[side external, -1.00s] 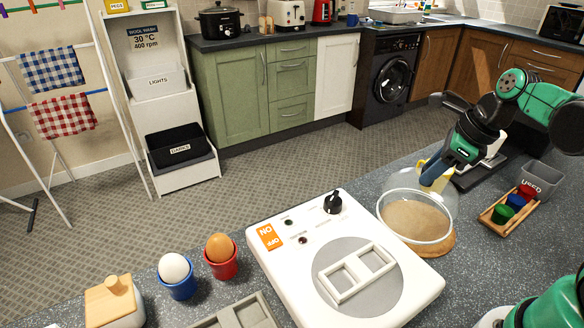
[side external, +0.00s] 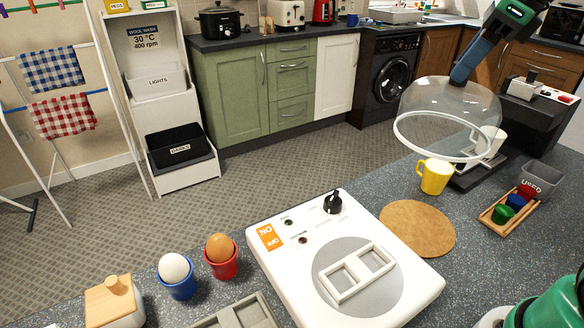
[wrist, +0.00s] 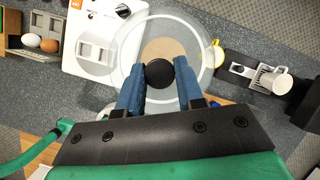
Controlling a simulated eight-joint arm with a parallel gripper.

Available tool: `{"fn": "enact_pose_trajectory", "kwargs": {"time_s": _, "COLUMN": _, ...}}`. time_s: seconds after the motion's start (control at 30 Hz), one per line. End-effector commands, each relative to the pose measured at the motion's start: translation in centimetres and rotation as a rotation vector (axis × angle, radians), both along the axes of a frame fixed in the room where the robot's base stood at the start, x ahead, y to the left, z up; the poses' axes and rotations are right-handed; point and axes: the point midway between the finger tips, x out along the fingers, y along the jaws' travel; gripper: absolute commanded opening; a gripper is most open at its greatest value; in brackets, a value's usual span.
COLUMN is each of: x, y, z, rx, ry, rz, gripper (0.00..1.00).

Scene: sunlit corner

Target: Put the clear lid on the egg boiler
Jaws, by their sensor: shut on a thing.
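The clear lid (side external: 450,112) is a transparent dome with a pale rim, held in the air above the counter, up and to the right of the egg boiler in the side view. My gripper (side external: 459,78) is shut on the lid's knob. In the wrist view the black knob (wrist: 160,74) sits between the blue fingers of my gripper (wrist: 160,76), with the dome around it. The egg boiler (side external: 262,262) is a white box with a grey round plate, a white two-slot holder (side external: 356,272) on it, a black dial and an orange ON/OFF label. Its top is uncovered.
A bare round cork mat (side external: 417,228) lies right of the boiler. A yellow mug (side external: 434,177) and a coffee machine (side external: 530,105) stand behind it. A white egg (side external: 174,268) and brown egg (side external: 219,247) sit in cups to the left. Coloured pods (side external: 503,214) lie at right.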

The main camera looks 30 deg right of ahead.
Motion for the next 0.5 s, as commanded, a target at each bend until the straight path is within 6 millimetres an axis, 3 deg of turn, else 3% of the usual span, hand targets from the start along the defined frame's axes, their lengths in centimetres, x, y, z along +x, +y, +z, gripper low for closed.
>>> {"fn": "enact_pose_trajectory", "kwargs": {"time_s": 0.23, "x": 0.0, "y": 7.0, "z": -2.0, "rx": 0.003, "ry": 0.003, "rz": 0.194, "gripper": 0.00}}
{"fn": "enact_pose_trajectory", "kwargs": {"time_s": 0.4, "x": -1.5, "y": 12.4, "z": -4.1, "rx": 0.005, "ry": 0.005, "rz": 0.354, "gripper": 0.00}}
{"fn": "enact_pose_trajectory", "kwargs": {"time_s": 0.5, "x": -2.5, "y": 14.7, "z": -5.1, "rx": 0.007, "ry": 0.006, "rz": 0.427, "gripper": 0.00}}
